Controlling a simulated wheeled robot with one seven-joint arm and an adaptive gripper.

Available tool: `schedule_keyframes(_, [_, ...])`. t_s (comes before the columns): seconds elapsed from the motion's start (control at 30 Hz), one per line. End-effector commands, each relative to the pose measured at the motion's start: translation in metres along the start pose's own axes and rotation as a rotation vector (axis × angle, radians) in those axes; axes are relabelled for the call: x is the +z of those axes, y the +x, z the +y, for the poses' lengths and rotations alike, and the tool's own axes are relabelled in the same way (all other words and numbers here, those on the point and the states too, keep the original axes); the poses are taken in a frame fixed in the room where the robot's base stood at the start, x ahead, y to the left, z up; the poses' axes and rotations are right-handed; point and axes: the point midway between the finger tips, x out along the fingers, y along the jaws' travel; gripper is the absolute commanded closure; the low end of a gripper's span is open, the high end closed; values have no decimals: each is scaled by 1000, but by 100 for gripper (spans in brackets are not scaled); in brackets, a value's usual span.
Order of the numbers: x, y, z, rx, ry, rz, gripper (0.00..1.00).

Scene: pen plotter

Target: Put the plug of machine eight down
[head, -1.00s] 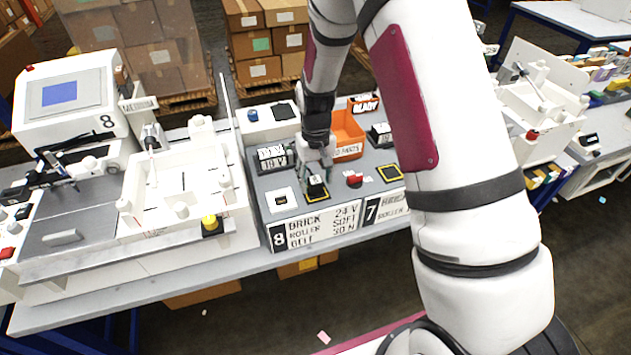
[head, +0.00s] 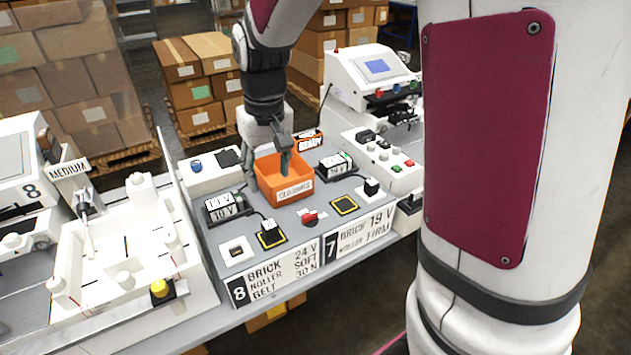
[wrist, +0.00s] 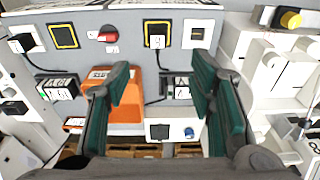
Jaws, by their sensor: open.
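The black plug of machine eight (head: 270,238) sits inside the yellow-edged square on the panel marked 8. The white socket (head: 237,250) left of the square is empty. The wrist view also shows the plug (wrist: 157,41) in its yellow frame, with the bare socket (wrist: 196,33) beside it. My gripper (head: 285,155) is above the orange bin, behind the plug and apart from it. In the wrist view its teal fingers (wrist: 160,80) stand wide apart with nothing between them.
The orange bin (head: 265,181) is below my gripper. Machine seven's plug (head: 372,187) stands at its socket, and its yellow square (head: 345,206) is empty. A red switch (head: 310,216) lies between the squares. A white fixture (head: 130,255) stands to the left.

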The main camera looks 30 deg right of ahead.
Motion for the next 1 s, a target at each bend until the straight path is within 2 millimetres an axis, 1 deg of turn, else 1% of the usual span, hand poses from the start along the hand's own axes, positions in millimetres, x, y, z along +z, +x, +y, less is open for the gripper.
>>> schedule_keyframes(0.03, [11, -21, 0, -3, 0, 33, 51])
schedule_keyframes(0.1, [27, -44, -1, -6, -1, 69, 51])
schedule_keyframes(0.17, [42, -61, -1, -7, -1, 99, 51])
schedule_keyframes(0.2, [52, -72, -1, -8, -2, 120, 51])
schedule_keyframes(0.3, [78, -96, -2, -8, -3, 172, 51])
schedule_keyframes(0.4, [107, -115, -2, -5, -4, 223, 51])
schedule_keyframes(0.5, [135, -128, -2, -1, -6, 274, 51])
schedule_keyframes(0.6, [159, -136, -1, 6, -7, 317, 51])
schedule_keyframes(0.7, [177, -140, -1, 12, -7, 349, 51])
schedule_keyframes(0.83, [190, -141, -1, 17, -7, 373, 51])
schedule_keyframes(1.0, [194, -141, 0, 18, -6, 378, 51])
